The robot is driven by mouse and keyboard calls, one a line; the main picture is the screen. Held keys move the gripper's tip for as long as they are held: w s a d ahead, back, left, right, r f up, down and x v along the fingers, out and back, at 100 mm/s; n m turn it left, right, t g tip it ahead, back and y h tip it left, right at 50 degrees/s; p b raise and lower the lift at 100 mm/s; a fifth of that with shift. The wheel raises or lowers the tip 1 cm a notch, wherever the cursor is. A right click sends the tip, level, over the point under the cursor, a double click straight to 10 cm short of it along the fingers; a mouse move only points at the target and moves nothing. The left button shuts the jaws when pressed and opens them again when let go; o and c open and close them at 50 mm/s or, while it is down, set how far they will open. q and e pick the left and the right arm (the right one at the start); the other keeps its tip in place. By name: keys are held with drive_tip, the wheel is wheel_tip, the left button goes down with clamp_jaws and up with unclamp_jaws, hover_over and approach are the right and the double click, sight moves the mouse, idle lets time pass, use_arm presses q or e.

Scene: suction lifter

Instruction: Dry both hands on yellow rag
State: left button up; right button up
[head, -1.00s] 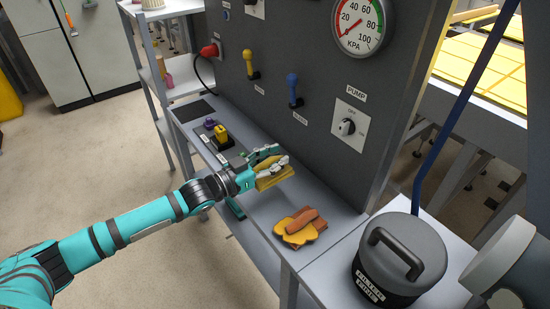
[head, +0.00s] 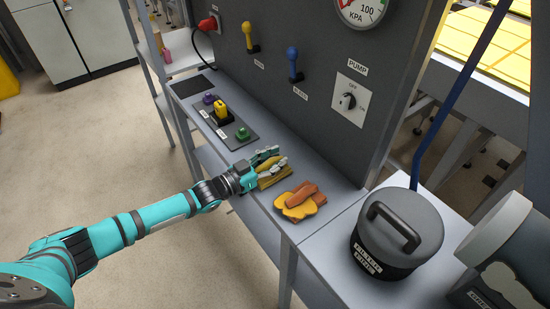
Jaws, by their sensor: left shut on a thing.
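My left gripper (head: 270,168) is shut on a dull yellow folded piece that looks like the yellow rag (head: 272,180). It is over the grey bench, just behind and left of a small pile. The pile has an orange-yellow cloth-like piece (head: 294,208) with a brown-orange piece (head: 303,192) lying across it. The fingers partly hide the held piece, and I cannot tell if it touches the bench. My right gripper is not in view.
A dark lidded canister (head: 398,230) stands right of the pile. A pale round-topped object (head: 493,230) is at the far right. Purple, yellow and green controls (head: 230,121) sit on the bench's left part. A dark panel (head: 310,60) with levers and a pump knob rises behind.

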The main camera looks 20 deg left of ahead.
use_arm(q)
drive_tip(key=shift+f, duration=0.15)
drive_tip(key=o, duration=0.8)
drive_tip(key=b+v, duration=0.2)
drive_tip(key=v, duration=1.5)
drive_tip(key=shift+s, duration=0.25)
drive_tip(key=shift+a, duration=0.1)
